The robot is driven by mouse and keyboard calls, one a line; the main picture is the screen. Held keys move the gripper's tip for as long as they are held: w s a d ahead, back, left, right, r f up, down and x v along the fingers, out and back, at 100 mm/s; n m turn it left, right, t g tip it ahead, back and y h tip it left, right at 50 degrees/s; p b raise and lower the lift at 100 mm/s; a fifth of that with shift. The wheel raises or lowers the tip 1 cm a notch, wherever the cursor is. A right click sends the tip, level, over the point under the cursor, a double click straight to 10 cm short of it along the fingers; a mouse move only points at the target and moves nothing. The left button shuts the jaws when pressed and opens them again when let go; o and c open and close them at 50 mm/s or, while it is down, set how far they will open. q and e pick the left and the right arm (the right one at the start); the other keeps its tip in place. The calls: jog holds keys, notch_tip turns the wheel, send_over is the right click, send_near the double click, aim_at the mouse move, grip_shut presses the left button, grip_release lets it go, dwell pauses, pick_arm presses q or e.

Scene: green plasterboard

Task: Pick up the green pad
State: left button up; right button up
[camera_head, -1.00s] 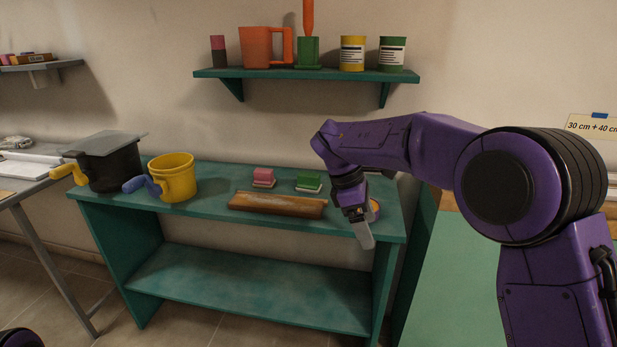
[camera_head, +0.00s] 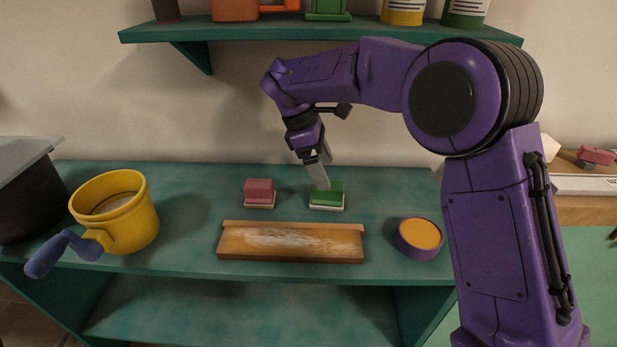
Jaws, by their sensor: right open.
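The green pad (camera_head: 328,197), a small green block on a pale base, sits on the teal table (camera_head: 385,185), behind the right end of a wooden board. My right gripper (camera_head: 320,180) comes down from above, with its fingertips at the upper left of the pad. It is open, and the pad still rests on the table. Whether the fingers touch the pad, I cannot tell. The fingers hide a little of the pad's back edge. My left gripper is not in view.
A pink pad (camera_head: 259,192) sits to the left. The wooden board (camera_head: 290,243) lies in front, with a round orange-topped tin (camera_head: 419,236) to its right. A yellow pot (camera_head: 130,222) and a dark pot (camera_head: 25,195) stand at left. A shelf (camera_head: 290,32) hangs above.

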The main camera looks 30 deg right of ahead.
aim_at(330, 191)
jog(key=shift+d+f, duration=0.2)
jog(key=shift+f, duration=0.15)
jog(key=s+f, duration=0.2)
jog(key=f, duration=0.1)
jog(key=shift+d+f, duration=0.1)
jog(key=shift+d, duration=0.1)
jog(key=f, duration=0.3)
jog(key=shift+w+d+f, duration=0.15)
jog(key=shift+w+d, duration=0.1)
jog(key=shift+s+r, duration=0.2)
jog(key=shift+s, duration=0.05)
jog(key=shift+c, duration=0.3)
jog(key=c, duration=1.1)
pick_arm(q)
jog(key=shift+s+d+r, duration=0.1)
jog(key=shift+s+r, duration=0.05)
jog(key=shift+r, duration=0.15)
pick_arm(e)
jog(key=shift+w, duration=0.1)
